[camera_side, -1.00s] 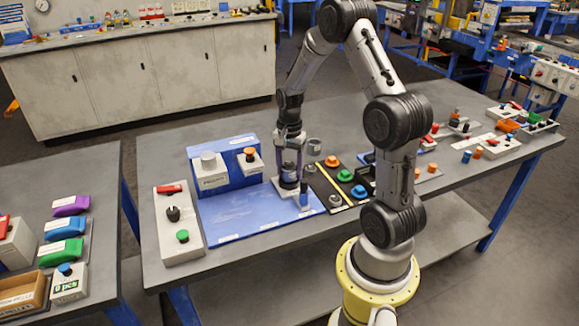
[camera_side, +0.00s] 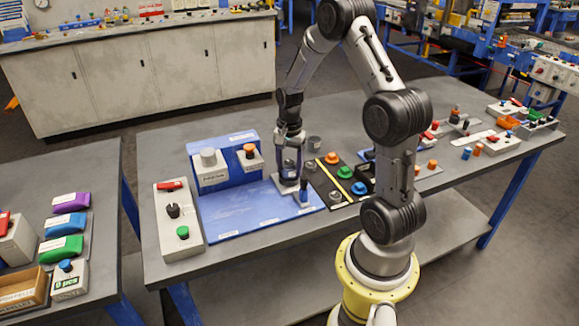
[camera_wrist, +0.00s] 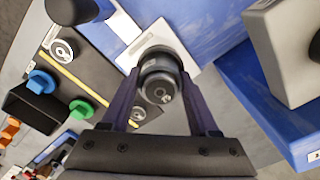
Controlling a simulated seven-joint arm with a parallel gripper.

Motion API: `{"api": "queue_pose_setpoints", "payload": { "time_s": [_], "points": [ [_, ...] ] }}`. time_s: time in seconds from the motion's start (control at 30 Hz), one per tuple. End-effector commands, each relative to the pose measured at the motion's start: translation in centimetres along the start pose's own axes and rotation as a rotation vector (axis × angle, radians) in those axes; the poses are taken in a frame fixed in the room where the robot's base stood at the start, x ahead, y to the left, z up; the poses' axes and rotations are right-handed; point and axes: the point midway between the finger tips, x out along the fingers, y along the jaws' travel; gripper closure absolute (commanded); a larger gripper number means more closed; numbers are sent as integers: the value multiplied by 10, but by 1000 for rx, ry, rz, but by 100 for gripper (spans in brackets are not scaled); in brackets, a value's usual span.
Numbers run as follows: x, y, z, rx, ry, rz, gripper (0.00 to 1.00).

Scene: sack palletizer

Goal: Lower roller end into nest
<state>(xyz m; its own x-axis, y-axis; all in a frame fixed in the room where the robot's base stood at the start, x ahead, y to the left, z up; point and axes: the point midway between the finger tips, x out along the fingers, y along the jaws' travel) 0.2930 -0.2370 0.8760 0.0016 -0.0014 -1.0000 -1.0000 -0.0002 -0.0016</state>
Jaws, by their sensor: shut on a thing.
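My gripper (camera_side: 290,168) points down over the right part of the blue board (camera_side: 240,214). In the wrist view its two dark fingers (camera_wrist: 158,82) are shut on the roller (camera_wrist: 158,76), a dark cylinder with a metallic round end. The roller is upright between the fingers. A pale plate (camera_wrist: 181,42), likely the nest's base, lies under the roller end; it also shows in the side view (camera_side: 281,187). The roller and fingers hide the nest's seat, so I cannot tell whether the roller end touches it.
A blue stand with grey (camera_side: 208,157) and orange (camera_side: 249,151) knobs is behind left. A grey control box (camera_side: 180,228) lies farther left. A dark panel with green (camera_side: 346,172) and blue (camera_side: 359,188) knobs is right. The board's front left is clear.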

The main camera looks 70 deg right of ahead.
Motion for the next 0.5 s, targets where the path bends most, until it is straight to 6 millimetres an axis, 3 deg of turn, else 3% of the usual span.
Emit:
{"api": "queue_pose_setpoints", "payload": {
  "time_s": [0.5],
  "points": [
    [9, 1, 1, 0, -4, 5, 100]
  ]
}}
